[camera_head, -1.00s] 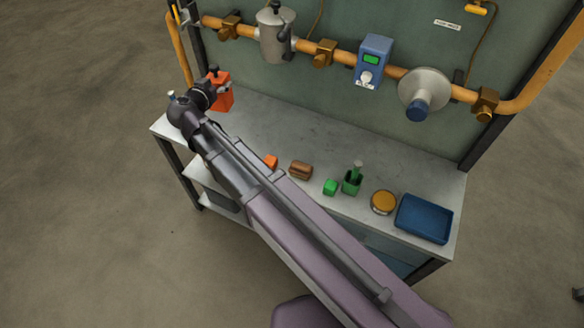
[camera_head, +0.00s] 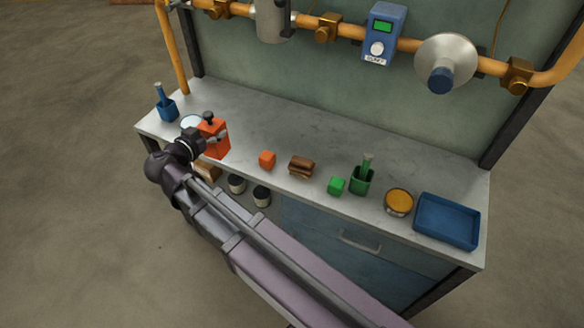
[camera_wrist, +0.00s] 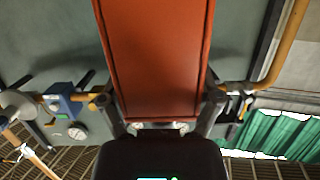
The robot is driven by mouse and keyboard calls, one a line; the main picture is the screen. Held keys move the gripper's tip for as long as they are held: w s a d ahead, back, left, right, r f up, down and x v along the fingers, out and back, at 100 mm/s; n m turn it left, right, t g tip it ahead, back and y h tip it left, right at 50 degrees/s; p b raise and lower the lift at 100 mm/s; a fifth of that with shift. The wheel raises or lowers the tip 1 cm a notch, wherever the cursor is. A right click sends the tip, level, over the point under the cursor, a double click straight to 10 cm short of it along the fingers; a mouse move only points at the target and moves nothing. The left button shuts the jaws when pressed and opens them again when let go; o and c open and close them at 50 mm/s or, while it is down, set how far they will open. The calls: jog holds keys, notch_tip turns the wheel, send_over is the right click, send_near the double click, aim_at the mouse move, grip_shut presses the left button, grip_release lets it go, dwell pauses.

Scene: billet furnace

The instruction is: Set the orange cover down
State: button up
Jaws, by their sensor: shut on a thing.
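The orange cover (camera_head: 216,147) is a box-like piece with a black knob on top. My gripper (camera_head: 211,141) is shut on it, at the left part of the bench top (camera_head: 300,130). The cover looks upright and close to the bench surface; I cannot tell whether it touches. In the wrist view the cover's orange face (camera_wrist: 155,60) fills the middle, with a finger of my gripper (camera_wrist: 163,108) on each side. The cover's underside is hidden.
A blue holder (camera_head: 168,110) and a pale disc (camera_head: 191,122) are left of the cover. Pipes run above.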

aim_at(213, 150)
jog(key=shift+m+h, duration=0.4)
jog(key=s+f+b, duration=0.1)
jog(key=f+b, duration=0.1)
jog(key=f, duration=0.1)
jog(key=s+f+b, duration=0.1)
jog(key=shift+s+d+f+b, duration=0.15)
jog(key=shift+s+f+b, duration=0.15)
jog(key=shift+s+b, duration=0.1)
jog(key=shift+w, duration=0.15)
jog(key=w+f+b, duration=0.1)
jog(key=w, duration=1.4)
jog(key=shift+w+a+f, duration=0.2)
jog(key=shift+w+a, duration=0.1)
jog(key=shift+w, duration=0.1)
jog(key=shift+f+b, duration=1.8)
jog(key=shift+b, duration=0.2)
jog(key=shift+f, duration=0.15)
jog(key=o, duration=1.1)
jog(key=shift+c, duration=0.2)
